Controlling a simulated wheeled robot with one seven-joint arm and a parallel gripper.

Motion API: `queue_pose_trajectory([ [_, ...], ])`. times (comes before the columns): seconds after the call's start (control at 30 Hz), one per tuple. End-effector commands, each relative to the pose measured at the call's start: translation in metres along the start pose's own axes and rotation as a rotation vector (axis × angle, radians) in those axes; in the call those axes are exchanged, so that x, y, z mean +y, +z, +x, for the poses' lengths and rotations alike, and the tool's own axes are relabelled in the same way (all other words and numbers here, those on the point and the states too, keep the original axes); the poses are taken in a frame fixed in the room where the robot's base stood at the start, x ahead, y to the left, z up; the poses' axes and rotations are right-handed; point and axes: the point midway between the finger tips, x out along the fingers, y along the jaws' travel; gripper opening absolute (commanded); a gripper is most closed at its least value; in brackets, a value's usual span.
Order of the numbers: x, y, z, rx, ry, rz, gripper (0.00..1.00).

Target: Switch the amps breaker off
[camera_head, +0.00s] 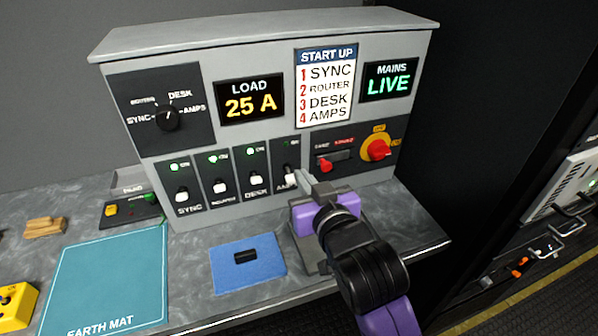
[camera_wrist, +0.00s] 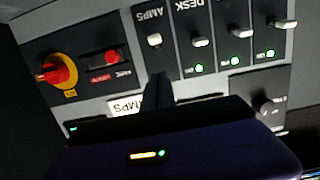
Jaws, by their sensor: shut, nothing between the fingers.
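The amps breaker (camera_head: 290,178) is the rightmost of the row of breakers on the grey panel; it also shows in the wrist view (camera_wrist: 154,40), upside down. Its white lever sits closer to its AMPS label than the desk breaker's lever (camera_head: 255,180) does to its own. I see no green glow at its lamp in the head view; the fingers hide that spot in the wrist view. My gripper (camera_head: 306,181) is shut and empty, its tips just in front of and right of the amps lever. I cannot tell whether they touch it.
The sync (camera_head: 182,194) and router (camera_head: 219,187) breakers show green lamps, as does desk. A red switch (camera_head: 326,165) and a red-yellow rotary knob (camera_head: 378,150) are to the right. A blue mat (camera_head: 230,275) with a black piece lies on the counter in front.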

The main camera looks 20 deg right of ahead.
Motion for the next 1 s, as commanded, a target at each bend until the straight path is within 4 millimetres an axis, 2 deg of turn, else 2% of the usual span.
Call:
queue_pose_trajectory([
  [0.03, -0.001, 0.007, -0.011, -0.001, -0.002, 0.000, 0.00],
  [0.2, 0.000, 0.014, -0.041, 0.000, -0.001, -0.001, 0.00],
  [0.4, -0.001, 0.018, -0.060, 0.000, -0.001, 0.001, 0.00],
  [1.0, 0.000, 0.018, -0.064, 0.001, -0.001, 0.000, 0.00],
])
